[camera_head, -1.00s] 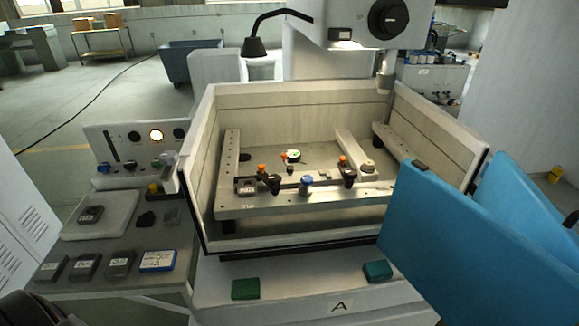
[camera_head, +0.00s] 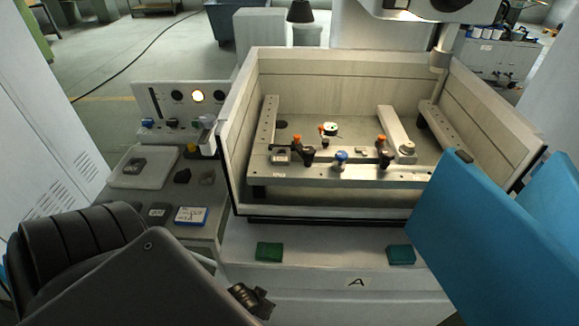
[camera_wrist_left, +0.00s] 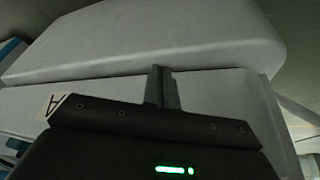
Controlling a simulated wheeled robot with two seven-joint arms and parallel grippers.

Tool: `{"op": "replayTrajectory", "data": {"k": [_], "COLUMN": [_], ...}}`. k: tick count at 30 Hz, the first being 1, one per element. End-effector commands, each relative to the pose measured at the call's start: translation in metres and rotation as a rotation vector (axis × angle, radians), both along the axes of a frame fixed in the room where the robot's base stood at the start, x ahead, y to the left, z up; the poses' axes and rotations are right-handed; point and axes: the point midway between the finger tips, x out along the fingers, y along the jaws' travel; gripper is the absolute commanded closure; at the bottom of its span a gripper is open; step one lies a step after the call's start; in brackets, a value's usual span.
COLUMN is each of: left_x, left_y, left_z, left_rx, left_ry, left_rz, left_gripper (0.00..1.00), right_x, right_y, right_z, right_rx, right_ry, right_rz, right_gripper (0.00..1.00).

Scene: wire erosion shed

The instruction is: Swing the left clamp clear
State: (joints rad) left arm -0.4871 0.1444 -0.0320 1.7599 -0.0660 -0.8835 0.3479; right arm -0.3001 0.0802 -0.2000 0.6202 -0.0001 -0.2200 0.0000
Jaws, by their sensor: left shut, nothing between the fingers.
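The left clamp (camera_head: 307,157) is black with an orange top and sits on the front rail of the work frame (camera_head: 340,176) inside the open tank. A similar right clamp (camera_head: 385,158) stands further right on the same rail. My left gripper (camera_head: 251,300) is low in front of the machine, below and left of the clamps, and apart from them. The wrist view shows its two fingers (camera_wrist_left: 162,88) together and empty, in front of the pale machine front. My right gripper is not seen.
The tank wall (camera_head: 235,160) rises between my left arm and the clamps. Two green blocks (camera_head: 269,252) (camera_head: 401,254) lie on the front ledge. A control panel (camera_head: 180,105) stands left.

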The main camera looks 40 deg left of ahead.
Motion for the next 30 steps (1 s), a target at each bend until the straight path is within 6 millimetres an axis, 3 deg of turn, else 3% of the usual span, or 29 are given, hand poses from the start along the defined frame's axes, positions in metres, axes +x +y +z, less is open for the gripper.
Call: {"op": "replayTrajectory", "data": {"k": [1,4,6,9,17,21,25,30], "left_x": [0.009,0.022,0.033,0.046,0.069,0.076,0.076,0.075], "left_y": [0.004,0.019,0.041,0.07,0.122,0.14,0.145,0.143], "left_z": [0.034,0.096,0.143,0.187,0.282,0.342,0.387,0.418], "left_rx": [-0.001,-0.013,-0.045,-0.124,-0.425,-0.681,-0.909,-1.09], "left_ry": [-0.035,-0.112,-0.212,-0.354,-0.672,-0.814,-0.873,-0.878], "left_rz": [0.026,0.116,0.241,0.416,0.725,0.837,0.889,0.912], "left_gripper": [1.0,1.0,1.0,1.0,1.0,1.0,1.0,1.0], "right_x": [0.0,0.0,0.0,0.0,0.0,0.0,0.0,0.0], "right_y": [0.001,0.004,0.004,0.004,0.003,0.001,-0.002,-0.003], "right_z": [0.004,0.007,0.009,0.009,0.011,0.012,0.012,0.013], "right_rx": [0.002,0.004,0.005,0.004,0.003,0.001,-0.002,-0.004], "right_ry": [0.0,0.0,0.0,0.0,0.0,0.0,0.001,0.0], "right_rz": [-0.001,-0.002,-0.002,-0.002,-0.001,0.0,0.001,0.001], "right_gripper": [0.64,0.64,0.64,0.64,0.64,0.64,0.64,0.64]}}
